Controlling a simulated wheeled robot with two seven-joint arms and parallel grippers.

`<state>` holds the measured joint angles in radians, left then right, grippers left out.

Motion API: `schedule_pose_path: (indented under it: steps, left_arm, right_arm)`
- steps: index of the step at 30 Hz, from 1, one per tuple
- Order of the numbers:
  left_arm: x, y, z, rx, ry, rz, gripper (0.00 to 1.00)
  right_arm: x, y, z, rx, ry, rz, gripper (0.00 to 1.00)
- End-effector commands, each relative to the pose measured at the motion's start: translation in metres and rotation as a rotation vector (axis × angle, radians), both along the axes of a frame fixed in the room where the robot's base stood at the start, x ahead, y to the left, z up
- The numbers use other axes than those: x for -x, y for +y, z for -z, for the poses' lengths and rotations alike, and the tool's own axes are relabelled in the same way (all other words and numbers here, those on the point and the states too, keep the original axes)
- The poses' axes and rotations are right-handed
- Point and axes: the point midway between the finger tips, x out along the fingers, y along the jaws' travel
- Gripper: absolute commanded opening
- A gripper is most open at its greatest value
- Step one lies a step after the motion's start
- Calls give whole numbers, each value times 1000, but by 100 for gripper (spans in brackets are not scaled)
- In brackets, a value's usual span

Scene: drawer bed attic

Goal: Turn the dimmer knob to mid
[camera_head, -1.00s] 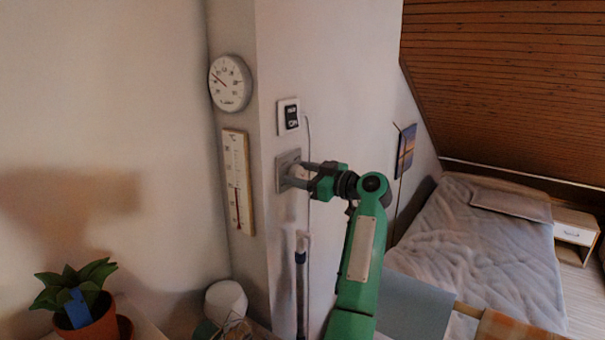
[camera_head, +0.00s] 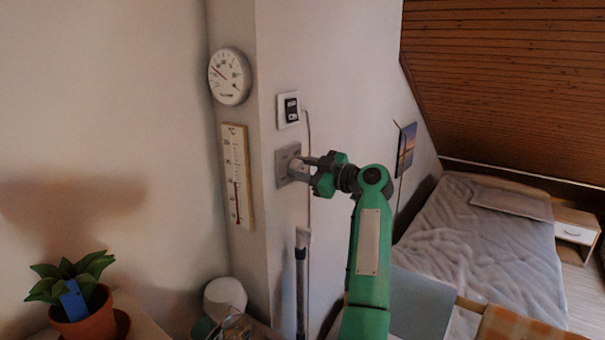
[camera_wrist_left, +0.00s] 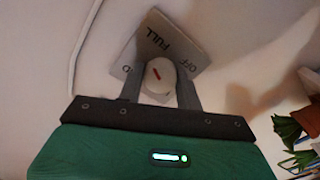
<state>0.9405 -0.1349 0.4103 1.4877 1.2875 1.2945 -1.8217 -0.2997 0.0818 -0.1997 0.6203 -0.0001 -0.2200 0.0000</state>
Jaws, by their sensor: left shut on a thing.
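The grey dimmer plate (camera_head: 284,164) is on the side of the wall corner, below a small framed panel. In the left wrist view the plate (camera_wrist_left: 185,38) shows the words FULL and OFF and part of a third word ending in D. The pale round dimmer knob (camera_wrist_left: 161,80) has a red mark on it. My left gripper (camera_head: 298,169) is at the plate, its fingers on either side of the knob and shut on it. In the head view the fingers mostly hide the knob. My right gripper is in neither view.
A round dial (camera_head: 230,77) and a thermometer (camera_head: 237,176) hang left of the corner. A small panel (camera_head: 289,111) with a cable is just above the plate. A pole (camera_head: 301,270) stands below. A potted plant (camera_head: 85,312) is at lower left, a bed (camera_head: 475,245) at right.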

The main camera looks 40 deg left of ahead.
Motion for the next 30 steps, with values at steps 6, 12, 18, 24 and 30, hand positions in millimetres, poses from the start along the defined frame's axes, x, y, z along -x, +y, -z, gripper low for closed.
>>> schedule_pose_path:
  steps: [6,12,18,24,30]
  left_arm:
    - [0,-1,3,-21,-207,1,12]
    - [0,0,4,-42,-396,0,12]
    - [1,0,4,-64,-585,-1,12]
    - [1,-1,4,-85,-773,0,12]
    - [1,0,4,-104,-948,-1,12]
  right_arm:
    - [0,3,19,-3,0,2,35]
    - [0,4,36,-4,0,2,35]
    - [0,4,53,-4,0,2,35]
    - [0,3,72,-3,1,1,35]
    - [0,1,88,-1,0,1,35]
